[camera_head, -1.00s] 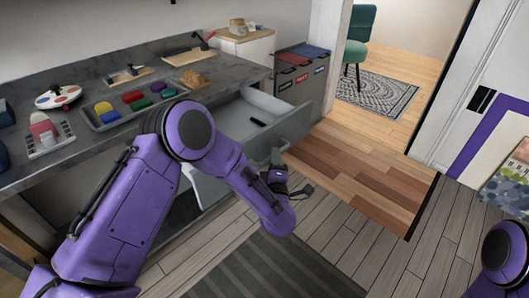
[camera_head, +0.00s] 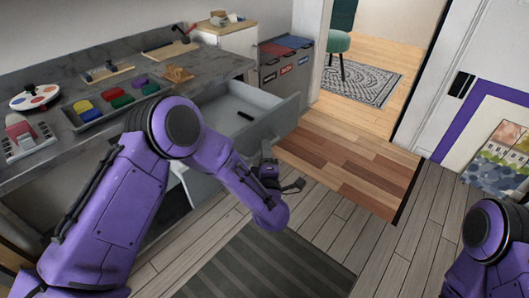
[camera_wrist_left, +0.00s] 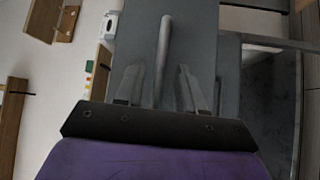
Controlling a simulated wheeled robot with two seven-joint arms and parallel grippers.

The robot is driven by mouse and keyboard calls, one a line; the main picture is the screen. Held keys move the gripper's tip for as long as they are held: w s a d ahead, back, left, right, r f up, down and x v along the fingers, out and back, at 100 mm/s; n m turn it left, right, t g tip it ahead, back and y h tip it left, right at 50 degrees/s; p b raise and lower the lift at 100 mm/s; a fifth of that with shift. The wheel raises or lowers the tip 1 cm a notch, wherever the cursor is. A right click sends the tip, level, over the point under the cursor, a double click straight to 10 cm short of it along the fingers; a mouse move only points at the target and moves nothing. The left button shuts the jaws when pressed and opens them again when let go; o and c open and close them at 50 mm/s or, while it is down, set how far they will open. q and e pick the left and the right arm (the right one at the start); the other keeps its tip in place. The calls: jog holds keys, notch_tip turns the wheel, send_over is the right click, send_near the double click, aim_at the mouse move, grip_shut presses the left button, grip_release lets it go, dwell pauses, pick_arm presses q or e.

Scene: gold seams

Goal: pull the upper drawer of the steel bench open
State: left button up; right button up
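The steel bench's upper drawer (camera_head: 284,119) stands well open in the head view, with its inside showing. Its bar handle (camera_head: 265,152) is on the front face. My left gripper (camera_head: 283,184) is just in front of the handle, partly hidden by my purple forearm. In the left wrist view, the two fingers (camera_wrist_left: 160,88) are apart, with the bar handle (camera_wrist_left: 164,50) running between them. Gaps show on both sides of the bar, so the gripper does not appear closed on it. Only a part of my right arm shows at the lower right; its gripper is out of view.
A small dark object (camera_head: 245,115) lies inside the drawer. A tray of coloured pieces (camera_head: 91,122), a paint palette (camera_head: 34,96) and wooden items are on the bench top (camera_head: 52,157). Labelled bins (camera_head: 284,72) stand beyond the drawer. Floor in front is clear, with a striped mat (camera_head: 265,265).

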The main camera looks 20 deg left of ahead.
pick_arm(q)
jog(key=v, duration=1)
jog(key=shift+s, duration=0.1)
